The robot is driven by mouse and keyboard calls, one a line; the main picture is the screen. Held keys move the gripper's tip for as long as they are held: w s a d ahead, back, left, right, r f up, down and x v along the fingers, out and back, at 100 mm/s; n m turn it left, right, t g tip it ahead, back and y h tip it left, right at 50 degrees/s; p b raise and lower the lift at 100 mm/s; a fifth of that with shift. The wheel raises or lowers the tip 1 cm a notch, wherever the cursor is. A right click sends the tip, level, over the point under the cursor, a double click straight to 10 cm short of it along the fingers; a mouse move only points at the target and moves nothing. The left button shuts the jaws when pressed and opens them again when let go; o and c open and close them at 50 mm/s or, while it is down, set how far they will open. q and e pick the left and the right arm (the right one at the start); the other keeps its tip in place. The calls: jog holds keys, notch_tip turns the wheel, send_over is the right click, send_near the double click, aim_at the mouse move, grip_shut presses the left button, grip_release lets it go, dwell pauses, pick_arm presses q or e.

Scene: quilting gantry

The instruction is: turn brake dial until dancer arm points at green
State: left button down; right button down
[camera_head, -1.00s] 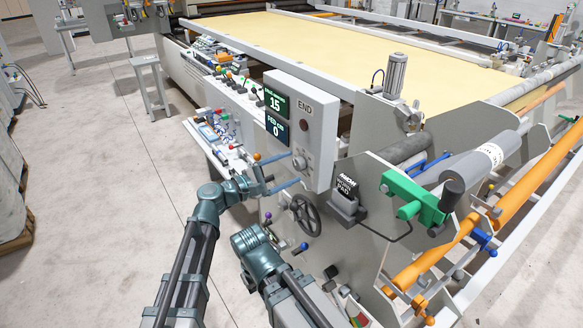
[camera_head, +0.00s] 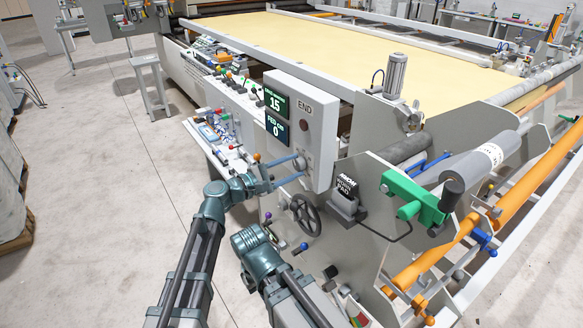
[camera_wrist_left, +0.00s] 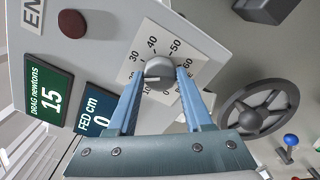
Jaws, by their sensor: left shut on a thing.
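The brake dial (camera_wrist_left: 158,69) is a grey round knob on the control box face, with a number scale around it in the left wrist view. In the head view the dial (camera_head: 301,163) is small and partly hidden by my gripper. My left gripper (camera_head: 300,168) is shut on it, with one blue finger on each side; the gripper (camera_wrist_left: 159,76) also shows in the left wrist view. The drag display (camera_wrist_left: 50,102) reads 15 newtons. I cannot make out the dancer arm or its green mark. My right gripper is not visible.
A FED cm display (camera_wrist_left: 97,110) reads 0. A dark red button (camera_wrist_left: 72,23) sits near the END label. A black handwheel (camera_head: 305,214) is below the dial. A green clamp (camera_head: 408,190) and grey roll (camera_head: 470,165) are to the right. Open floor (camera_head: 100,150) lies left.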

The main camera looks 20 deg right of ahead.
pick_arm(q)
jog(key=shift+m, duration=0.3)
jog(key=shift+m, duration=3.1)
jog(key=shift+c, duration=1.5)
grip_release()
jog(key=v, duration=1.4)
jog(key=shift+d, duration=0.1)
